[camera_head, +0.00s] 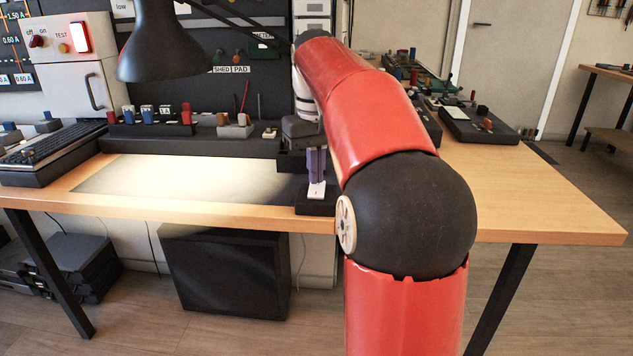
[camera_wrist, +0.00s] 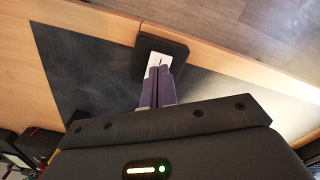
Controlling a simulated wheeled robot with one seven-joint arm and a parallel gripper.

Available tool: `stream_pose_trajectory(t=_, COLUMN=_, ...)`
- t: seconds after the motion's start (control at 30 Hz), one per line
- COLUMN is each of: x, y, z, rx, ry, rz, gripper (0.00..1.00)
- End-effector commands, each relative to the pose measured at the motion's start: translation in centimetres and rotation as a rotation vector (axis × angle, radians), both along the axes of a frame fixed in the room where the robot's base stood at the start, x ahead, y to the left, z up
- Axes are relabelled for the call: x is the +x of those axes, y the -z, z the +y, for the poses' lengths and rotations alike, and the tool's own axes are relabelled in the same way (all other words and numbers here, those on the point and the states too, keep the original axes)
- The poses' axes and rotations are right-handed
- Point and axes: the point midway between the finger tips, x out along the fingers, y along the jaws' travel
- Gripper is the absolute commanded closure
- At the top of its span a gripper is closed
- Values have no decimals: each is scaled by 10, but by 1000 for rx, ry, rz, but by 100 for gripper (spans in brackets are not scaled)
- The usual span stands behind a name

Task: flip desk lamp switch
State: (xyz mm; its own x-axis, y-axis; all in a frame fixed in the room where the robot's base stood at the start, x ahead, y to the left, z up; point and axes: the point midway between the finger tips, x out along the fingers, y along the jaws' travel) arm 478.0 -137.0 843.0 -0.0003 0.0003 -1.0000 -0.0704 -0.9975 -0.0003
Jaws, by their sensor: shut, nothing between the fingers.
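The desk lamp switch (camera_head: 316,206) is a small black box with a white plate, at the front edge of the desk. It also shows in the wrist view (camera_wrist: 174,46), where the white plate has a dark mark on it. My gripper (camera_head: 317,180) is shut and empty, pointing down at the switch. In the wrist view its purple-grey fingertips (camera_wrist: 160,70) overlap the lower part of the white plate. I cannot tell whether they touch it. The black desk lamp shade (camera_head: 166,45) hangs over the desk's left side, above a bright pool of light.
The desk mat (camera_head: 195,180) is bare. A row of coloured parts on a black rail (camera_head: 190,140) lines the back, and a keyboard (camera_head: 50,145) sits at the left. The desk's right front (camera_head: 540,205) is clear. A black box (camera_head: 225,270) stands below.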

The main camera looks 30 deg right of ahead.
Motion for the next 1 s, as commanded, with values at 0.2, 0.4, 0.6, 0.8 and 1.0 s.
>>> stream_pose_trajectory(t=0.2, x=0, y=-22, z=0, rx=0, ry=-1, rz=0, gripper=100)
stream_pose_trajectory(t=0.4, x=1, y=-33, z=0, rx=0, ry=-1, rz=-2, gripper=100)
stream_pose_trajectory(t=0.6, x=0, y=-46, z=0, rx=0, ry=0, rz=0, gripper=100)
stream_pose_trajectory(t=0.8, x=0, y=-48, z=0, rx=0, ry=0, rz=0, gripper=100)
stream_pose_trajectory(t=1.0, x=0, y=-48, z=0, rx=0, ry=0, rz=0, gripper=100)
